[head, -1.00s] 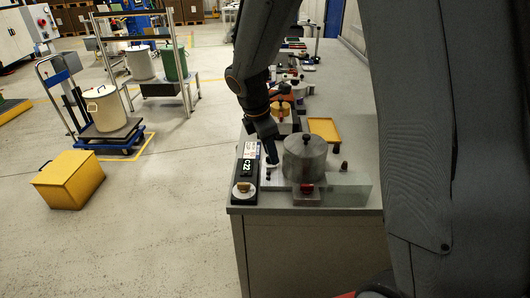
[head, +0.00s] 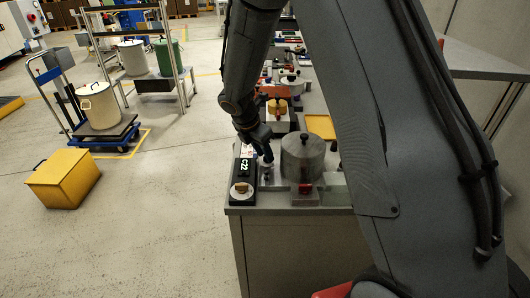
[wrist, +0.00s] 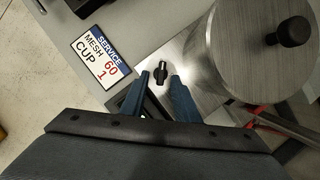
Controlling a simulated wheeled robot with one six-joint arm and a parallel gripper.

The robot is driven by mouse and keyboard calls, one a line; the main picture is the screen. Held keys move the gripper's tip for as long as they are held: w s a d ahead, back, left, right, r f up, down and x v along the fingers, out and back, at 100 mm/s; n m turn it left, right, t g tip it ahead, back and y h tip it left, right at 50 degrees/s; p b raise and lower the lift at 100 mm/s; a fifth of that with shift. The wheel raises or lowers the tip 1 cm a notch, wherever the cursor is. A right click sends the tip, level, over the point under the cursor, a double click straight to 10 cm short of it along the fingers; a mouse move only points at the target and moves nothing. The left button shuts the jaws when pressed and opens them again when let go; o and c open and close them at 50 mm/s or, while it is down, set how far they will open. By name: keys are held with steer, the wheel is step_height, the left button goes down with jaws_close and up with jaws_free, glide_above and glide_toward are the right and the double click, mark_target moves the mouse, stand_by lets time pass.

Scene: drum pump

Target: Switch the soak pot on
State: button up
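The soak pot appears to be the grey metal pot (head: 303,160) with a black lid knob, at the near end of the bench; it also shows at the upper right of the wrist view (wrist: 262,60). A small black turn knob (wrist: 160,72) sits on a pale plate left of the pot. My gripper (wrist: 160,80) has its two blue fingers apart, with tips pointing at this knob, one on each side. I cannot tell whether they touch it. In the head view my gripper (head: 267,160) is low beside the pot, and its arm hides part of the area.
A black unit with a C22 display (head: 244,166) and a round dial (head: 242,191) stands at the bench's near left. A service label (wrist: 98,57) lies by the knob. A yellow tray (head: 321,127) and other equipment stand further back. Floor on the left holds a yellow box (head: 63,179).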

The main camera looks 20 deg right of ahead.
steer(key=shift+d+f, duration=0.15)
steer(key=shift+f, duration=0.1)
jaws_close()
